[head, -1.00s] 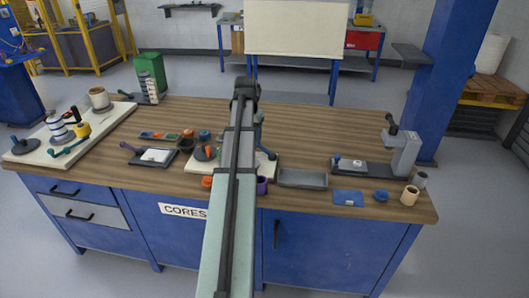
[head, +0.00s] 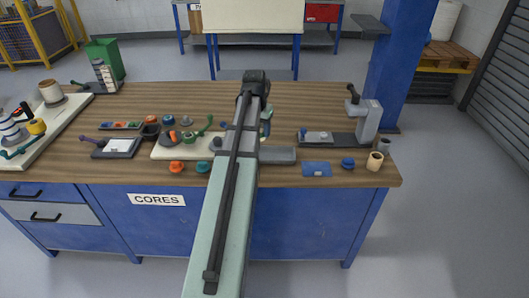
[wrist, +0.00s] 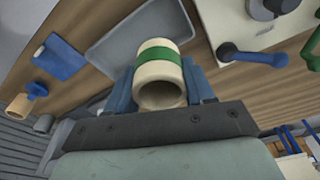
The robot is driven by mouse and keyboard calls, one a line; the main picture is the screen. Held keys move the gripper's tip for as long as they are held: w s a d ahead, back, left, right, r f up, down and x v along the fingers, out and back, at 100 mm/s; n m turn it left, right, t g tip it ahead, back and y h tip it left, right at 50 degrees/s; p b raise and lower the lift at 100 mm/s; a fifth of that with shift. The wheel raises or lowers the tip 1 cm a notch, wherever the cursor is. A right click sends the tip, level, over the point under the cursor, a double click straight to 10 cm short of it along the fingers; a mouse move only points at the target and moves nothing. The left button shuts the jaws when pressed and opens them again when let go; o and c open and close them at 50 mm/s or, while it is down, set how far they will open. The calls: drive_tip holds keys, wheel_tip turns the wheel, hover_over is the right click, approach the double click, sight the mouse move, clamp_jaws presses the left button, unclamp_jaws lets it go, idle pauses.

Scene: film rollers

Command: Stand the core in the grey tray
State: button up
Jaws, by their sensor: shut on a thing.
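The core (wrist: 158,55) is a short cream tube with a green band, seen in the wrist view with its open end facing the camera. My gripper (wrist: 160,78) is shut on it, with a blue finger on each side. The grey tray (wrist: 118,42) is shallow and looks empty where it shows. It lies on the bench beyond the core, up and left of it in the wrist view. In the head view the tray (head: 280,155) is partly hidden behind my arm. My gripper and the core are mostly hidden there too.
Right of the tray are a blue plate (head: 317,169), a small blue part (head: 347,162), a cream tube (head: 375,161) and a grey stand (head: 368,120). Left of my arm, a pale board (head: 168,153) holds several parts. The bench's back middle is clear.

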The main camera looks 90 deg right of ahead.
drive_tip(key=shift+f, duration=4.5)
drive_tip(key=shift+f, duration=0.15)
drive_tip(key=o, duration=0.8)
drive_tip(key=shift+c, duration=0.2)
wheel_tip(320, 180, up, 12)
drive_tip(key=a, duration=0.1)
drive_tip(key=shift+w+a, duration=0.35)
